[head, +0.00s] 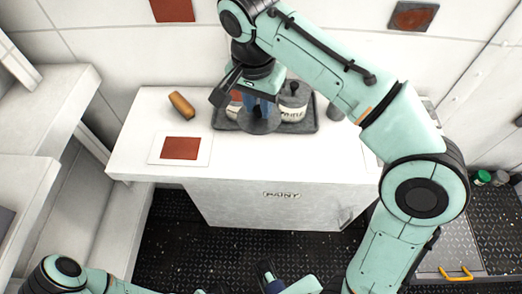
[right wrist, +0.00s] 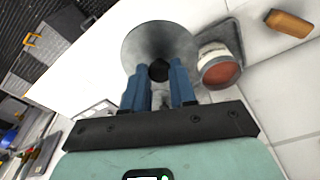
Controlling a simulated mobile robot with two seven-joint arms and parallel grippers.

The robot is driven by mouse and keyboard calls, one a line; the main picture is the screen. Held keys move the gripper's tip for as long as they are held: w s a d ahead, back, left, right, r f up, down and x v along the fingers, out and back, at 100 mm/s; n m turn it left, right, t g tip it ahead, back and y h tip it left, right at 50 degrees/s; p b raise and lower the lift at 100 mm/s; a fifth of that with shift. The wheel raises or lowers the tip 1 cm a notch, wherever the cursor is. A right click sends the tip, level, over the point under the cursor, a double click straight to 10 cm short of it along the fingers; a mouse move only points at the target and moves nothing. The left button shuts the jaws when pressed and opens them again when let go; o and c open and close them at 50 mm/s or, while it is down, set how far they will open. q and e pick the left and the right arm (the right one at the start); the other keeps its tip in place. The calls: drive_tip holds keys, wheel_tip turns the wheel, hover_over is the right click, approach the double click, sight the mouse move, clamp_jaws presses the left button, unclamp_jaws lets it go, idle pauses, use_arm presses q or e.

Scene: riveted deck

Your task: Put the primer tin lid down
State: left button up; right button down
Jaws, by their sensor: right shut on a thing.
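The grey round primer tin lid (head: 258,125) is in my right gripper (head: 262,100), over the front part of the dark tray (head: 222,119) in the head view. In the right wrist view, the blue fingers (right wrist: 159,85) are shut on the dark knob of the lid (right wrist: 160,40). I cannot tell whether the lid touches anything below. An open tin with red-brown contents (right wrist: 219,68) stands beside it; my gripper partly hides this tin (head: 235,99) in the head view. My left gripper (head: 270,277) is at the bottom edge, its jaws unclear.
A labelled tin with a dark lid (head: 292,101) stands on the tray's right. A brown block (head: 181,104) and a white card with a red patch (head: 157,156) lie on the white counter (head: 140,125). The counter's left part has free room.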

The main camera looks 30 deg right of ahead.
sight(256, 121)
use_arm(q)
drive_tip(key=shift+t, duration=0.4)
drive_tip(key=f+b, duration=0.1)
drive_tip(key=w+f+b, duration=0.1)
drive_tip(key=b, duration=0.1)
drive_tip(key=f+b, duration=0.1)
drive_tip(key=f, duration=0.1)
drive_tip(key=shift+w, duration=0.25)
use_arm(e)
wheel_tip(256, 121, down, 15)
drive_tip(key=shift+f, duration=0.2)
drive_tip(key=shift+f, duration=0.15)
drive_tip(key=c, duration=0.9)
unclamp_jaws()
drive_tip(key=r+p, duration=0.1)
drive_tip(key=r, duration=0.3)
drive_tip(key=r+p, duration=0.1)
drive_tip(key=r, duration=0.3)
drive_tip(key=s+a+r+p, duration=0.1)
drive_tip(key=r, duration=0.3)
drive_tip(key=shift+a+r, duration=0.1)
drive_tip(key=shift+r, duration=0.05)
use_arm(q)
drive_tip(key=r, duration=0.1)
drive_tip(key=s+r, duration=0.1)
drive_tip(key=r, duration=0.1)
drive_tip(key=shift+s+g, duration=0.1)
drive_tip(key=shift+g, duration=0.2)
